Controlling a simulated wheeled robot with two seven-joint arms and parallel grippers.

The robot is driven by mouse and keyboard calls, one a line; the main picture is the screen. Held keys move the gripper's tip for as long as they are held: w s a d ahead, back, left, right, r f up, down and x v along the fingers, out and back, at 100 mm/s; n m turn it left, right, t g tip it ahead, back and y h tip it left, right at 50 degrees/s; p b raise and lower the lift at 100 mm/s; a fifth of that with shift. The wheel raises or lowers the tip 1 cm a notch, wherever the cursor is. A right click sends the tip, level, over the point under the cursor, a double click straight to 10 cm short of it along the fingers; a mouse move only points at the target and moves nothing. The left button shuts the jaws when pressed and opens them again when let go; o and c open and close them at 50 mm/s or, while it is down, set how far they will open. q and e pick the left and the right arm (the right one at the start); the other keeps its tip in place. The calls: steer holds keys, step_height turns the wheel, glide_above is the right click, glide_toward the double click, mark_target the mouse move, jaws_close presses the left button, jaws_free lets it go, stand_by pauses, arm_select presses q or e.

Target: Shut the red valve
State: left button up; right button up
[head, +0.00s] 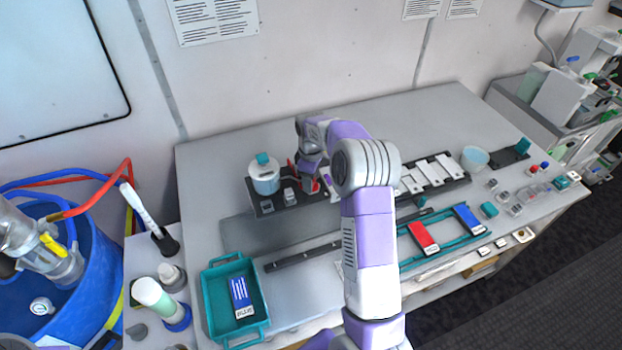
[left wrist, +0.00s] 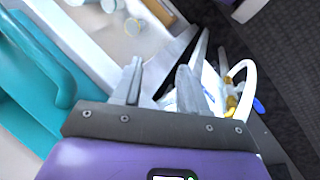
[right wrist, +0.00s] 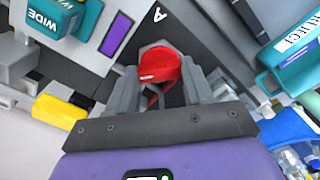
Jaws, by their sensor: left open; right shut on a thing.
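The red valve (right wrist: 159,66) has a rounded red handle and sits between the fingers of my right gripper (right wrist: 170,88) in the right wrist view. The fingers are shut on it. In the head view my right gripper (head: 309,170) reaches down to the back of the bench, and only bits of red show around it. The arm hides part of this area. My left gripper (left wrist: 158,90) is open and empty in the left wrist view, and it is out of the head view.
A white jar with a teal lid (head: 264,177) stands left of my right gripper. A teal tray (head: 212,310) holds a blue-labelled card. Red and blue cards lie in a teal frame (head: 448,242). A blue drum (head: 85,285) with hoses stands at the left.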

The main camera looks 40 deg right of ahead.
steer(key=n, duration=0.4)
steer(key=shift+r, duration=0.15)
steer(key=shift+d+n+p, duration=0.1)
steer(key=shift+n+p, duration=0.25)
steer(key=shift+n, duration=1.55)
steer(key=o, duration=0.8)
steer(key=shift+c, duration=0.2)
step_height(320, 180, up, 8)
steer(key=shift+f, duration=0.25)
steer(key=shift+f, duration=0.1)
